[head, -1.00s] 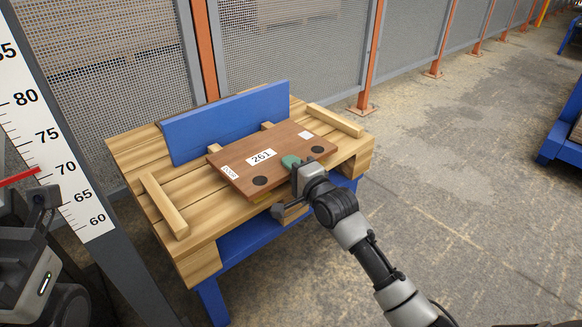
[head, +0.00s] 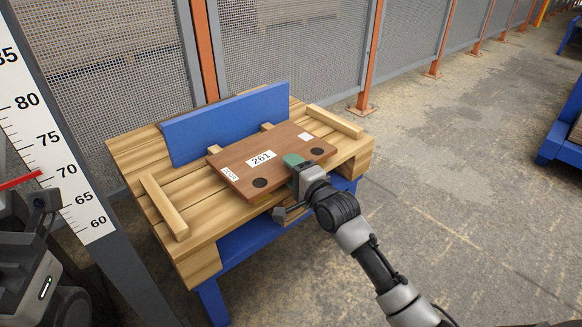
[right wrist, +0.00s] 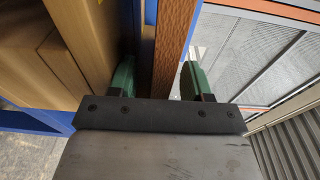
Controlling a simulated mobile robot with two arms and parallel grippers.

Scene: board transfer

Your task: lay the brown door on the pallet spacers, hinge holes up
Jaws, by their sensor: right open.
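The brown door (head: 240,177) lies flat over the middle of the wooden pallet, its two dark round hinge holes (head: 260,183) facing up along the near edge. It carries a white "261" label and smaller white labels. Ends of pallet spacers (head: 267,126) stick out behind it; the rest of them is hidden under the door. My right gripper (head: 291,186) is open at the door's near edge, one green-padded finger above and the other below. In the right wrist view, the door (right wrist: 175,45) stands between the parted fingers, with gaps beside it. My left gripper is not in view.
The pallet (head: 130,150) sits on a blue stand, with a blue board (head: 225,122) upright behind the door. Wooden bars (head: 165,206) flank it left and right. A measuring post (head: 60,150) stands at left, mesh fencing behind.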

